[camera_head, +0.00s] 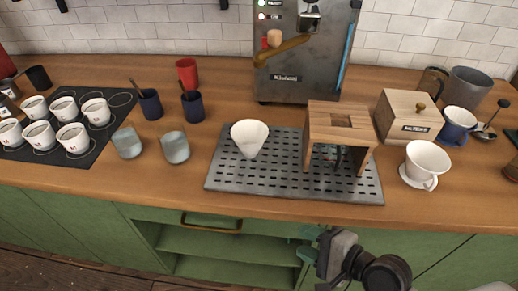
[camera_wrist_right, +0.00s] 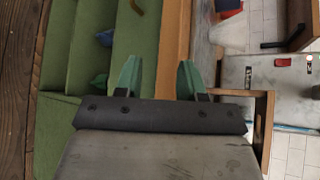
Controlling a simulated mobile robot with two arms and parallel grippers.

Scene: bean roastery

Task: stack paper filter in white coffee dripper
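The paper filter (camera_head: 250,138) is a white cone, standing point down on the perforated metal tray (camera_head: 225,176), left of the wooden stand. A white shape in the right wrist view, likely the paper filter (camera_wrist_right: 230,35), lies beyond the fingers. The white coffee dripper (camera_head: 427,160) stands on the counter to the right of the tray, with its open top up. My right gripper (camera_head: 308,243) is in front of the counter edge, below the tray in the picture and apart from both objects. Its green fingers (camera_wrist_right: 158,78) are spread with nothing between them. My left gripper is out of view.
A wooden stand (camera_head: 341,118) sits on the tray between filter and dripper. A wooden box (camera_head: 407,116) and a blue cup (camera_head: 457,124) are behind the dripper. Glasses (camera_head: 175,147) stand left of the tray. A coffee machine (camera_head: 300,60) is behind. Green cabinets (camera_head: 165,222) are below.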

